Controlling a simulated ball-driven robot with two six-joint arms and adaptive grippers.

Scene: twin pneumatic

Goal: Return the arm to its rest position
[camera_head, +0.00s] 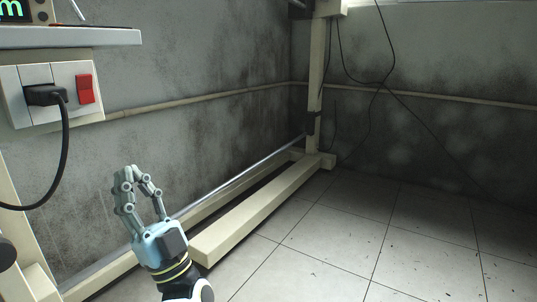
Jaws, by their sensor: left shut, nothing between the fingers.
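My left gripper (128,172) stands upright at the lower left of the head view. Its grey fingers point up and curve in toward each other, with their tips close together. It is shut with nothing in it. The blue-grey palm and the dark wrist with a yellow band show below it, at the bottom edge. The gripper appears in front of the wall and the low beam, apart from the socket panel. My right gripper is out of view.
A white socket panel (42,82) with a red switch (85,89) and a black plug (44,95) hangs under a shelf edge (80,37). A cream frame beam (250,207) runs along the floor to a post (316,80). Black cables (380,88) hang at the back. The tiled floor (400,240) is clear.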

